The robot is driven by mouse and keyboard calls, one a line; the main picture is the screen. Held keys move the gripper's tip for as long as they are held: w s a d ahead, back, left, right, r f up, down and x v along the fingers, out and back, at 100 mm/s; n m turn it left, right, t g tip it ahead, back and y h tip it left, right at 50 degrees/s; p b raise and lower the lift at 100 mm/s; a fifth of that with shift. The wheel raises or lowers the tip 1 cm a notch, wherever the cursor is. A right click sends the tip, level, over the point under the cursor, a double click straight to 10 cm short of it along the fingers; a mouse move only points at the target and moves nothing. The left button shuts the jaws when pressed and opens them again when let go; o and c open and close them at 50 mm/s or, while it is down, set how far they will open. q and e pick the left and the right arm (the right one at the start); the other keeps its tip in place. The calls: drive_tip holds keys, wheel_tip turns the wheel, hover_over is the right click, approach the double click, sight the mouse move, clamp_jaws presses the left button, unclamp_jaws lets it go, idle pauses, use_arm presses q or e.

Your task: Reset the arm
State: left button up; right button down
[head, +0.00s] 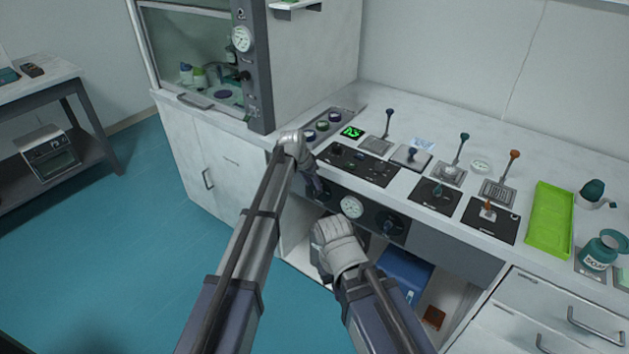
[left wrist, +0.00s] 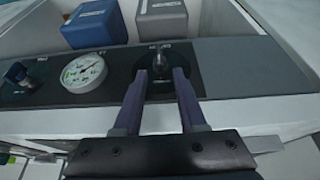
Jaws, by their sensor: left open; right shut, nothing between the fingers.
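My left gripper (head: 322,194) is at the front panel of the bench, by the left-hand dark knob (head: 318,188). In the left wrist view my left gripper's two fingers (left wrist: 160,80) are apart, one on each side of that knob (left wrist: 160,62). I cannot tell whether they touch it. My right gripper (head: 326,262) is low in front of the open cabinet under the bench. Its fingers are mostly hidden behind its white wrist, and it holds nothing that I can see.
A round gauge (head: 352,207) and another dark knob (head: 390,226) sit on the same panel. Several levers stand on the benchtop, with a green tray (head: 550,222) and a soap bottle (head: 601,250) at right. A blue box (head: 405,272) is in the cabinet. Floor at left is clear.

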use_arm(q)
drive_tip(key=shift+p+v, duration=0.65)
drive_tip(key=shift+v, duration=0.55)
use_arm(e)
wheel_tip(320, 180, up, 2)
drive_tip(key=shift+r, duration=0.15)
use_arm(q)
drive_tip(key=s+a+r+n+g+y+p, duration=0.1)
drive_tip(key=s+a+r+g+y+p, duration=0.1)
drive_tip(key=s, duration=1.7)
drive_tip(key=s+a+r+n+g+y+p, duration=0.2)
drive_tip(key=s+p, duration=0.1)
drive_tip(key=s, duration=1.6)
drive_tip(key=shift+a, duration=0.25)
use_arm(e)
wheel_tip(320, 180, up, 5)
drive_tip(key=shift+r, duration=0.2)
use_arm(q)
drive_tip(key=shift+s, duration=0.1)
